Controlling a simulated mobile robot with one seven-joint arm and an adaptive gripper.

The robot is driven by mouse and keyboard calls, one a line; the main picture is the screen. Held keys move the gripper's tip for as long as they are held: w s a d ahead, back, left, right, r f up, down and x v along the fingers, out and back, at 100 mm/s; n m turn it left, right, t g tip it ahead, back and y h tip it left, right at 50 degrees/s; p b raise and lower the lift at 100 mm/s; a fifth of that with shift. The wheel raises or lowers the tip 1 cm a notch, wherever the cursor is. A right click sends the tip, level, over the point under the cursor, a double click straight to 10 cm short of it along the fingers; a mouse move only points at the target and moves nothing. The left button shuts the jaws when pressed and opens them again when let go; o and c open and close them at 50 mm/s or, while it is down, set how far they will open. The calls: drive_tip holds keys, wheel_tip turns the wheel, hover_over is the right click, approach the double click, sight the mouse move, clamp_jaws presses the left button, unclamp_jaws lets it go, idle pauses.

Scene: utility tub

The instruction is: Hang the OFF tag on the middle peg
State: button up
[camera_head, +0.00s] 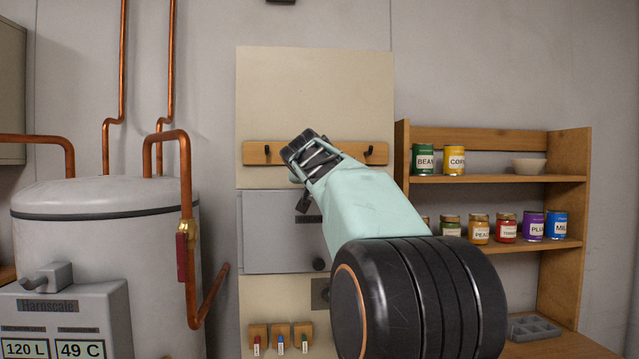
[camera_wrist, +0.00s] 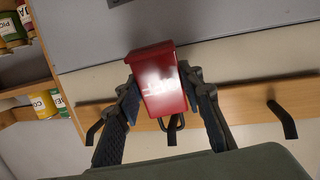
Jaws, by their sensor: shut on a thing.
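My gripper (camera_head: 304,155) is shut on a red tag (camera_wrist: 160,80) with white lettering, too blurred to read. The tag sits between both fingers in the wrist view, and my gripper hides it in the head view. The wooden peg rail (camera_head: 256,154) has dark pegs. Its left peg (camera_head: 267,150) and right peg (camera_head: 370,151) are bare in the head view. My gripper covers the rail's middle there. In the wrist view a dark loop or peg (camera_wrist: 174,128) shows at the tag's lower edge; I cannot tell whether they are engaged.
A grey cabinet door (camera_head: 270,232) lies below the rail. A wooden shelf (camera_head: 490,180) with several cans stands right. A tank (camera_head: 105,225) with copper pipes stands left. Small coloured items hang on wooden blocks (camera_head: 280,331) low on the panel.

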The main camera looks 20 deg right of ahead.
drive_tip(key=shift+w+d+f+t+h+b, duration=0.15)
drive_tip(key=shift+w+t+b, duration=0.2)
drive_tip(key=shift+b, duration=1.15)
drive_tip(key=shift+w+f+t+h+b, duration=0.15)
drive_tip(key=shift+w+t+b, duration=0.2)
drive_tip(key=shift+b, duration=1.15)
drive_tip(key=shift+w+r+b, duration=0.1)
drive_tip(key=shift+r+b, duration=0.15)
drive_tip(key=shift+b, duration=0.3)
drive_tip(key=o, duration=1.2)
drive_tip(key=shift+o, duration=0.2)
drive_tip(key=o, duration=1.2)
drive_tip(key=shift+f, duration=0.1)
